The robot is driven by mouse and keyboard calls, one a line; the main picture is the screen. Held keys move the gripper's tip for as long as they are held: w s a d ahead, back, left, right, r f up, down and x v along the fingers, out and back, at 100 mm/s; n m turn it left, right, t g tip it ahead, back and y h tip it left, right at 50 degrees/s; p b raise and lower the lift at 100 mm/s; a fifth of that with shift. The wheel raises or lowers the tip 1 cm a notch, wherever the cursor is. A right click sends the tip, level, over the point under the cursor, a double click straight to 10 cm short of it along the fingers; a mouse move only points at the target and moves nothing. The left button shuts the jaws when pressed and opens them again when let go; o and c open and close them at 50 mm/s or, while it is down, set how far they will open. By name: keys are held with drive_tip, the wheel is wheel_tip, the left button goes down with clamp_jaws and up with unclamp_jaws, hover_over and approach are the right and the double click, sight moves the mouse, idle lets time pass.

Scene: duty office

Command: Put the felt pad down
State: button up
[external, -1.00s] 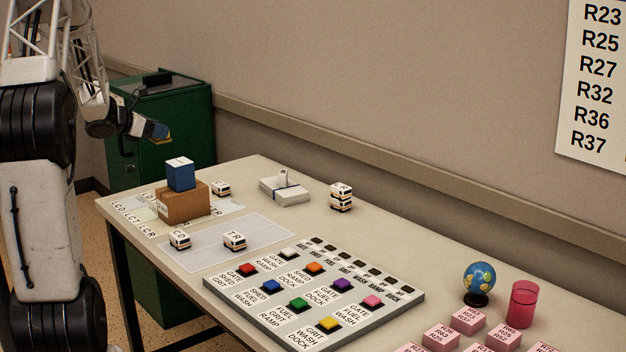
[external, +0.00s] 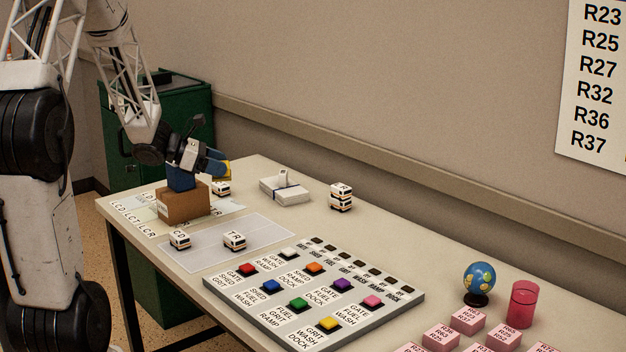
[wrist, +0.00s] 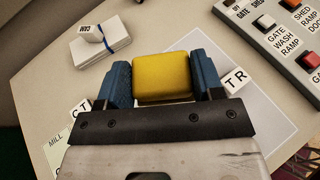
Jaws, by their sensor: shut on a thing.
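The felt pad (wrist: 162,70) looks like a thick yellow block with rounded edges. In the wrist view it sits between the two blue fingers of my gripper (wrist: 162,85), which is shut on it. In the external view my gripper (external: 217,163) is over the far left part of the table, close to the blue box (external: 180,180) and above the table top. Only a small yellow part of the pad (external: 225,170) shows there, past the blue fingers. The pad is in the air.
The blue box stands on a brown box (external: 183,205). A white stack (external: 285,190) lies behind. A button panel (external: 415,298) fills the middle.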

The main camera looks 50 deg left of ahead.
drive_tip(key=s+d+f+m, duration=0.1)
drive_tip(key=d+f, duration=0.1)
drive_tip(key=d, duration=0.3)
drive_tip(key=s+d+f+g+h, duration=0.1)
drive_tip(key=d+f, duration=0.2)
drive_tip(key=d, duration=0.3)
drive_tip(key=d+f+m+h, duration=0.1)
drive_tip(key=d+f, duration=0.2)
drive_tip(key=d, duration=0.3)
drive_tip(key=shift+s+f+m+g, duration=0.25)
drive_tip(key=shift+s+m+g, duration=0.05)
drive_tip(key=shift+s+g, duration=0.1)
drive_tip(key=shift+a, duration=0.1)
hover_over(286, 228)
drive_tip(key=shift+w+f, duration=0.1)
drive_tip(key=shift+f, duration=0.65)
drive_tip(key=shift+f, duration=1.75)
drive_tip(key=shift+f, duration=0.1)
drive_tip(key=o, duration=0.9)
drive_tip(key=shift+a, duration=0.1)
